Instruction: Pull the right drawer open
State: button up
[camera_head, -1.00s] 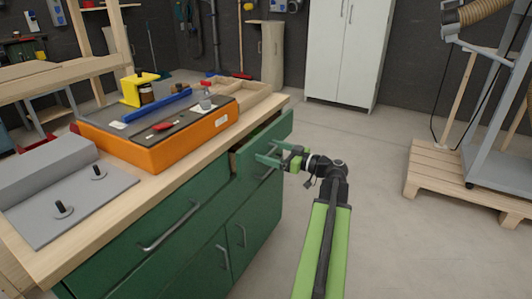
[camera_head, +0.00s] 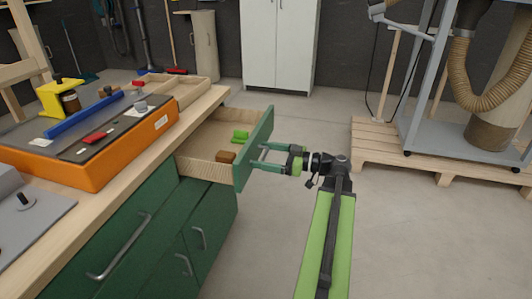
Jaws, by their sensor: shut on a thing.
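The right drawer (camera_head: 208,169) of the green workbench stands well out from the cabinet, with its pale wooden inside showing. Its green front panel (camera_head: 254,150) faces right. A green block (camera_head: 240,136) and a brown block (camera_head: 226,157) lie inside it. My gripper (camera_head: 268,157) is at the outer side of the front panel, shut on the drawer handle (camera_head: 263,153). The fingers partly hide the handle. My green arm reaches up to it from the bottom of the view.
An orange box (camera_head: 100,158) with tools and a wooden tray (camera_head: 182,92) stand on the bench top (camera_head: 150,170). Green cabinet doors (camera_head: 210,225) are below the drawer. A pallet (camera_head: 400,150) with a machine stands at the right. The floor between is clear.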

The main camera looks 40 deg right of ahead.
jog(key=shift+w+d+r, duration=0.15)
jog(key=shift+d, duration=0.1)
jog(key=o, duration=1.7)
jog(key=shift+o, duration=0.4)
jog(key=v, duration=1.7)
jog(key=shift+s, duration=0.2)
